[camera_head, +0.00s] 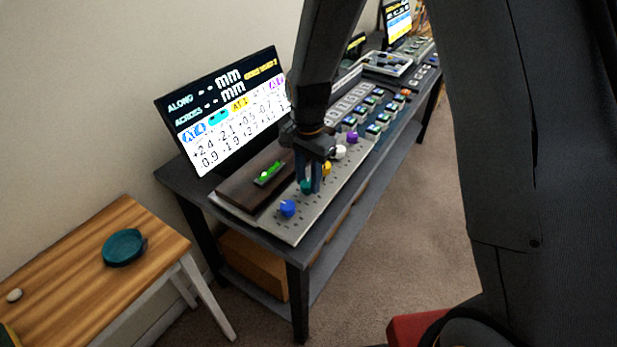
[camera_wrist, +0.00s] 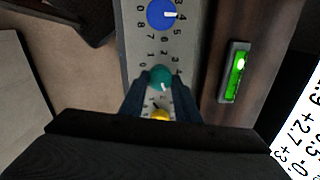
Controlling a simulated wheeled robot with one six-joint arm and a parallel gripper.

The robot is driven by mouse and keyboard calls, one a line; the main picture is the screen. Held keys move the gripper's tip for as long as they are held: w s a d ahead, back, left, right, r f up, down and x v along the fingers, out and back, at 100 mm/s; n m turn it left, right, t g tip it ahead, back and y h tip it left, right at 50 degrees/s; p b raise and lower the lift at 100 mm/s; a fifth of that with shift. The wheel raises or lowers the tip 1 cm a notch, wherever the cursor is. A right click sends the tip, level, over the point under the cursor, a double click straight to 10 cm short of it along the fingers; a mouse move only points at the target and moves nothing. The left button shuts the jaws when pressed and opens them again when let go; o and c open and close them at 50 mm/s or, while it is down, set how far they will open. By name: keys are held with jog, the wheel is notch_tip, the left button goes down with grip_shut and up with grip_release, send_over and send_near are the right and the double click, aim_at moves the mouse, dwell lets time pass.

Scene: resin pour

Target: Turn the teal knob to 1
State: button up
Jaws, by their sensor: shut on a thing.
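The teal knob (camera_wrist: 160,76) sits on a light grey panel (camera_wrist: 133,45) with numbers printed around it. Its white pointer mark is on the lower side in the wrist view; I cannot tell exactly which number it meets. My gripper (camera_wrist: 160,92) is shut on the teal knob, one finger at each side. In the head view the teal knob (camera_head: 306,187) shows just below my fingertips (camera_head: 309,184), partly hidden by them.
A blue knob (camera_head: 288,208) and a yellow knob (camera_head: 326,168) flank the teal one closely. White (camera_head: 340,152) and purple (camera_head: 352,137) knobs follow. A green level (camera_head: 269,173) lies on the dark wooden ledge, before a screen (camera_head: 225,105). A teal dish (camera_head: 124,247) sits on the wooden table.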

jog(key=n, duration=0.4)
jog(key=shift+n, duration=0.3)
jog(key=n, duration=0.4)
jog(key=shift+w+a+n+p, duration=0.1)
jog(key=shift+a+n+p, duration=0.05)
jog(key=shift+n+p, duration=0.2)
jog(key=n, duration=0.4)
jog(key=shift+n, duration=0.25)
jog(key=n, duration=0.4)
jog(key=shift+a+n, duration=0.1)
jog(key=shift+n, duration=0.2)
jog(key=n, duration=0.9)
jog(key=shift+s, duration=0.2)
jog(key=n, duration=0.9)
jog(key=shift+r+b, duration=0.1)
jog(key=shift+b, duration=0.2)
